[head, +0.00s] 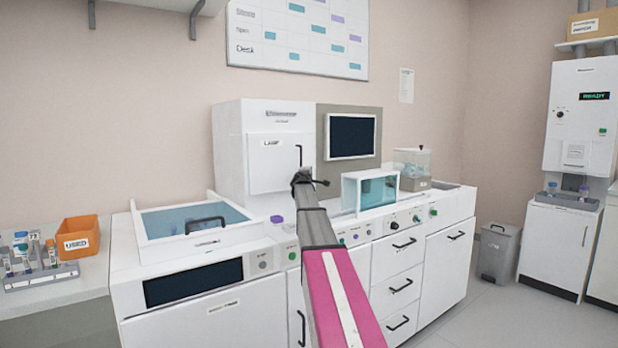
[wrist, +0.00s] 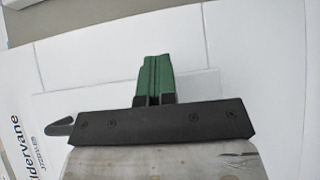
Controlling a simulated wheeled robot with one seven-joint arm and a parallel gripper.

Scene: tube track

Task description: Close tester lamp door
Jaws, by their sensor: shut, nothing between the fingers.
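The lamp door is a white panel marked LAMP (head: 270,165) on the front of the white tester cabinet (head: 228,150), with a dark upright handle (head: 299,155) at its right edge. It looks flush or nearly flush with the cabinet front; I cannot tell whether a small gap remains. My gripper (head: 300,174) is in front of the door's lower right part, just below the handle. In the wrist view its green fingers (wrist: 152,72) are together and empty, facing white panels with thin seams. Whether they touch the panel is unclear. Sideways lettering (wrist: 18,150) shows at the lower left.
A dark monitor (head: 352,136) is right of the cabinet. A blue-windowed bath (head: 190,222) is at the left and a clear-fronted box (head: 368,191) at the right. An orange bin (head: 78,238) and tube rack (head: 40,276) sit far left.

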